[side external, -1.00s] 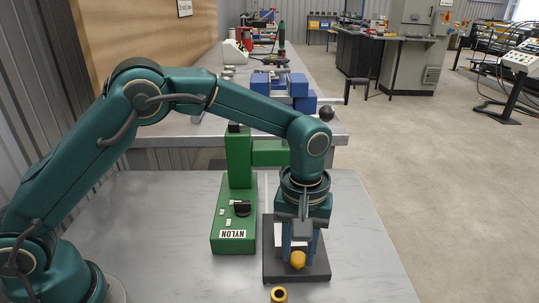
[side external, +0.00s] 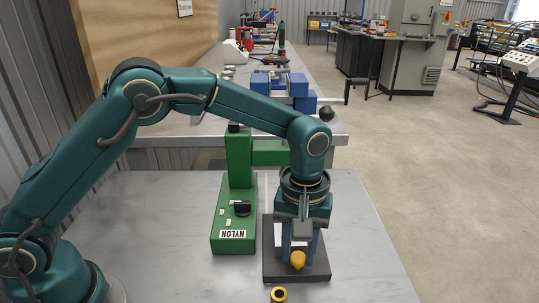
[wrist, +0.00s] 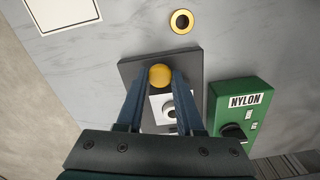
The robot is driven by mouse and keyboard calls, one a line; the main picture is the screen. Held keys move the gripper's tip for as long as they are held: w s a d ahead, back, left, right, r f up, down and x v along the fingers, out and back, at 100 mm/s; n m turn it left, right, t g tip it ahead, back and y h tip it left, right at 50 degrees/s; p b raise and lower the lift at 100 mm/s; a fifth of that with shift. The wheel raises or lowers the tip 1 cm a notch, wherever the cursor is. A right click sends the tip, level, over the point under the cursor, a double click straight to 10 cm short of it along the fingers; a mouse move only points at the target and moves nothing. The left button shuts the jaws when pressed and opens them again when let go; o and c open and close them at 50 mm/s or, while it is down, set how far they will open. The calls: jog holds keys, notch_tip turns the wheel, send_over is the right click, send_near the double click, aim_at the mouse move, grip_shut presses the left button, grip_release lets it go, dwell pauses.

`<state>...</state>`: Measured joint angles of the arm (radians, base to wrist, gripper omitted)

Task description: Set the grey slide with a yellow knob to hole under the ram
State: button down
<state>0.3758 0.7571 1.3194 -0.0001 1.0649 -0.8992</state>
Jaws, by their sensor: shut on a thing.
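The slide's yellow knob (side external: 298,259) stands at the front of a dark grey base plate (side external: 283,278). My gripper (side external: 299,254) points down over the plate and is shut on the yellow knob. In the wrist view the knob (wrist: 160,75) sits between the two fingertips. A pale plate with a round hole (wrist: 160,112) lies behind the knob, partly hidden by the fingers.
A green machine (side external: 238,190) labelled NYLON, with a black dial, stands close left of the plate. A brass ring (side external: 279,295) lies on the table in front. A white sheet (wrist: 62,12) shows in the wrist view. The table to the right is clear.

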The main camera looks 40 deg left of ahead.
dwell(0.4)
jog(key=w+a, duration=0.7)
jog(key=w, duration=0.1)
jog(key=shift+a, duration=0.3)
jog(key=shift+w+a, duration=0.7)
jog(key=shift+a, duration=0.05)
jog(key=c, duration=0.5)
grip_release()
jog(key=shift+c, duration=0.2)
jog(key=shift+s, duration=0.1)
